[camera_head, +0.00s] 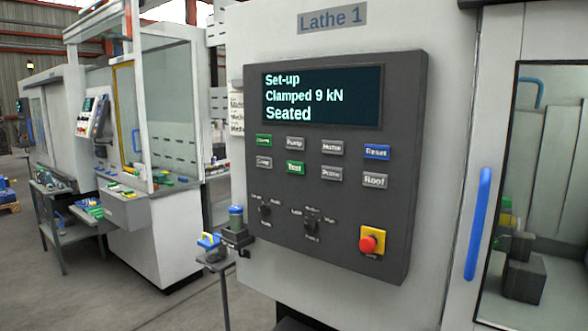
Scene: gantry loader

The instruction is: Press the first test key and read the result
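The dark control panel (338,220) of Lathe 1 fills the middle of the head view. Its screen (322,97) reads "Set-up", "Clamped 9 kN" and "Seated". Below it are two rows of small keys. A green key (295,168) in the lower row appears to read "Test". Another green key (264,140) is at the left of the upper row, its label blurred. A blue "Reset" key (376,152) and a grey "Roof" key (375,181) are at the right. Neither gripper is in view.
Two rotary switches (265,212) (312,226) and a red emergency stop button (368,244) sit low on the panel. A blue door handle (478,224) and a window are at the right. A small stand with blue-topped items (211,242) is left of the panel.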

